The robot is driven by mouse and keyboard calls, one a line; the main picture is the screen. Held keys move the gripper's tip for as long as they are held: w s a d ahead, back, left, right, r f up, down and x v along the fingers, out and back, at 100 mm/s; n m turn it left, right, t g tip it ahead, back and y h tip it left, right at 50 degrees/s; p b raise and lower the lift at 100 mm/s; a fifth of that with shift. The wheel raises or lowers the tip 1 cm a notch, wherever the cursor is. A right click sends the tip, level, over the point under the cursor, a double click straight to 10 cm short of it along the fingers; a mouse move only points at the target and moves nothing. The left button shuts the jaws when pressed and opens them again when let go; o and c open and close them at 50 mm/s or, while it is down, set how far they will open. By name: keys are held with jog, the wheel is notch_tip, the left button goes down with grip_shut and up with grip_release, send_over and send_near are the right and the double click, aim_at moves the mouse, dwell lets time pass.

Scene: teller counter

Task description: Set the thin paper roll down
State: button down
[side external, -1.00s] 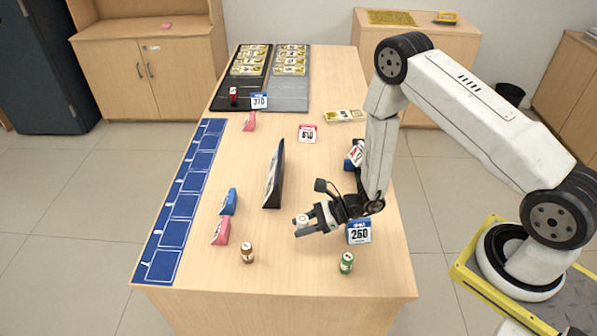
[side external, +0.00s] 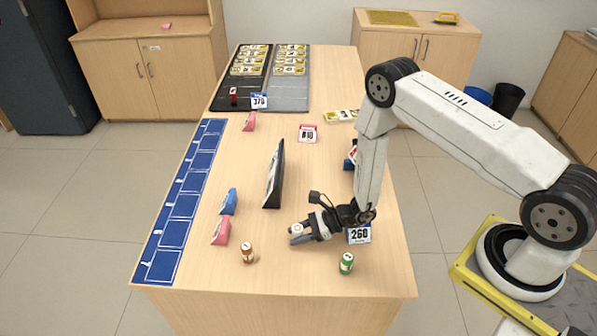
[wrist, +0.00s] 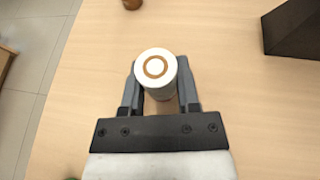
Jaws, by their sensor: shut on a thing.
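The thin paper roll is white with a brown ring on its end; in the wrist view the roll (wrist: 157,68) stands between my gripper's (wrist: 157,82) two fingers, end toward the camera. In the side view the roll (side external: 297,229) shows as a small pale top at the fingertips. My gripper (side external: 298,235) is shut on it, low over the front part of the wooden counter (side external: 310,277). I cannot tell whether the roll's underside touches the counter.
A brown roll (side external: 247,253) and a green roll (side external: 346,263) stand near the front edge. A 260 card (side external: 359,234) is just right of my gripper. A dark slanted stand (side external: 274,175) is behind it. A blue numbered strip (side external: 180,205) runs along the left edge.

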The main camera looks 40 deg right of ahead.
jog(key=shift+f, duration=0.2)
jog(key=shift+c, duration=1.6)
grip_release()
jog(key=shift+r, duration=0.2)
jog(key=shift+s+d+r, duration=0.2)
jog(key=shift+s+d, duration=0.05)
jog(key=shift+d, duration=0.2)
jog(key=shift+v, duration=1.05)
notch_tip(320, 180, up, 5)
jog(key=shift+a+f, duration=0.1)
jog(key=shift+r, duration=1.05)
